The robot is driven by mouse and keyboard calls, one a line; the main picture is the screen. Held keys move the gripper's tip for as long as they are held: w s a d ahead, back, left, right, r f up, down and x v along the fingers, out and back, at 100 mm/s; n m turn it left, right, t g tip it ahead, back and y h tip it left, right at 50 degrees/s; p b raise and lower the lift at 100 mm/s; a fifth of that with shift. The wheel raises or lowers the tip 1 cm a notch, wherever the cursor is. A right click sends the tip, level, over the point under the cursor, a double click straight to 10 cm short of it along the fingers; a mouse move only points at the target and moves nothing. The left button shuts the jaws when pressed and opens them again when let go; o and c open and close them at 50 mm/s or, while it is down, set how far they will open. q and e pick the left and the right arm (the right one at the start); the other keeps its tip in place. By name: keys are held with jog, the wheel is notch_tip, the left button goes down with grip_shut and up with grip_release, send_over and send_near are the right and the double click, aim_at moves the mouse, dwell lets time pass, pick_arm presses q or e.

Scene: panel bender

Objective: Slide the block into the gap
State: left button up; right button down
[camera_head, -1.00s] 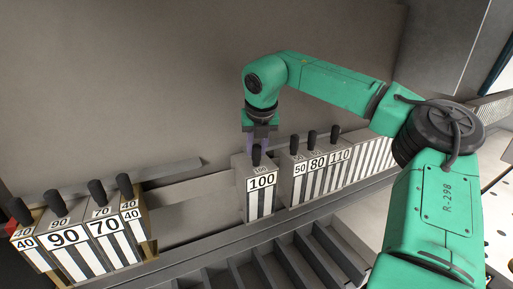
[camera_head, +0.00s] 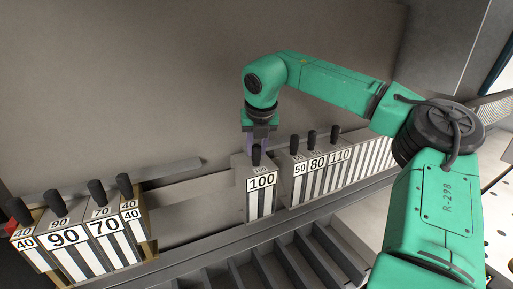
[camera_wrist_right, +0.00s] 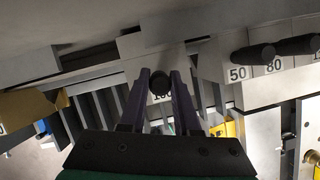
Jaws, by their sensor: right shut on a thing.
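The block marked 100 (camera_head: 261,197) stands upright on the rail in the head view, with a black knob (camera_head: 256,155) on top. My right gripper (camera_head: 257,146) is above it, its fingers at the knob. In the right wrist view the two fingers (camera_wrist_right: 160,84) stand on either side of the knob, shut on it. The gap is the open rail (camera_head: 182,225) between the left group of blocks and the 100 block. A narrower space separates the 100 block from the 50 block (camera_head: 299,183) on its right. My left gripper is not in view.
On the left stand blocks marked 90 (camera_head: 68,245) and 70 (camera_head: 107,232), with 40 blocks beside them. Right of the 50 block are blocks 80 (camera_head: 317,177) and 110 (camera_head: 340,170). A slotted grey rack (camera_head: 270,265) lies below the rail.

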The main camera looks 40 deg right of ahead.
jog(key=shift+w+a, duration=0.3)
jog(key=shift+a, duration=0.5)
jog(key=shift+w+a+r, duration=0.1)
jog(key=shift+w+a, duration=0.2)
jog(key=shift+a, duration=0.6)
jog(key=shift+w+a+r, duration=0.1)
jog(key=shift+w+a, duration=0.2)
jog(key=shift+a, duration=0.6)
jog(key=shift+w+a+r, duration=0.1)
jog(key=shift+w+a, duration=0.2)
jog(key=shift+a, duration=0.6)
jog(key=c, duration=0.5)
grip_release()
jog(key=shift+f, duration=0.15)
jog(key=shift+c, duration=0.2)
jog(key=b+v, duration=0.3)
jog(key=v, duration=1.1)
jog(key=shift+r+b, duration=0.3)
jog(key=shift+d, duration=0.1)
jog(key=shift+s, duration=0.1)
